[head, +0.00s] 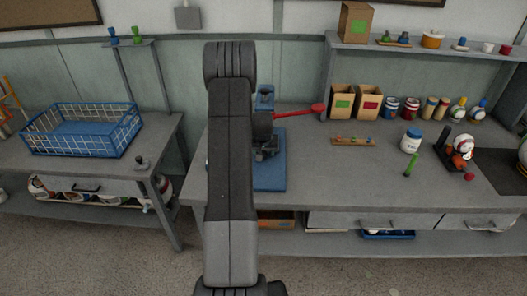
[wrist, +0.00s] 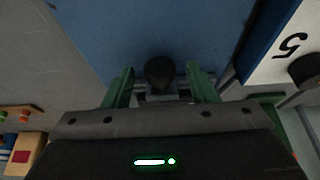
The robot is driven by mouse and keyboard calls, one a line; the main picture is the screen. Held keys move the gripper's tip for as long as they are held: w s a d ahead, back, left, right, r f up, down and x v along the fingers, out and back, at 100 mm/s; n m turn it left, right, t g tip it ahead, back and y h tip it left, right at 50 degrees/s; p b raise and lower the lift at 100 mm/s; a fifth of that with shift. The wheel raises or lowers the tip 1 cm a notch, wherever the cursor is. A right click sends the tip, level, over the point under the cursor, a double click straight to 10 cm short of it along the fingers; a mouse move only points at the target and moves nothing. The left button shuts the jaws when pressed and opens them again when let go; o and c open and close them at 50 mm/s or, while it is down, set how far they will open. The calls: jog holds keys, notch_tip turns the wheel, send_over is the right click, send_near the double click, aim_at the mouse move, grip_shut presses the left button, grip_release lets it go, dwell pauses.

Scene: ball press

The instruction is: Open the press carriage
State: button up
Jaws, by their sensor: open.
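The press stands on the bench behind my arm, with a blue base (head: 270,172) and a red lever (head: 298,111) reaching right. My arm hides much of it, including most of the carriage, and I cannot tell how far the carriage is open. In the wrist view, a round black knob (wrist: 160,70) is between the green fingers of my gripper (wrist: 161,82). The fingers are open, one on each side, with gaps visible. The blue base also shows in the wrist view (wrist: 150,28), beyond the knob.
A white panel marked 5 (wrist: 285,45) lies right of the base in the wrist view. A blue wire basket (head: 122,131) is on the left table.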

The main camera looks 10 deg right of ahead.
grip_shut()
jog(key=s+a+b, duration=0.1)
jog(key=s+b, duration=0.1)
jog(key=s, duration=0.2)
jog(key=s+a+b, duration=0.1)
jog(key=s+b, duration=0.2)
jog(key=s, duration=0.1)
jog(key=s+a+b, duration=0.1)
jog(key=s+b, duration=0.1)
jog(key=s, duration=0.2)
jog(key=shift+s+a+f+b, duration=0.15)
jog(key=shift+s+a+b, duration=0.2)
jog(key=shift+s, duration=0.05)
jog(key=shift+s+a, duration=0.15)
jog(key=shift+s, duration=0.35)
grip_release()
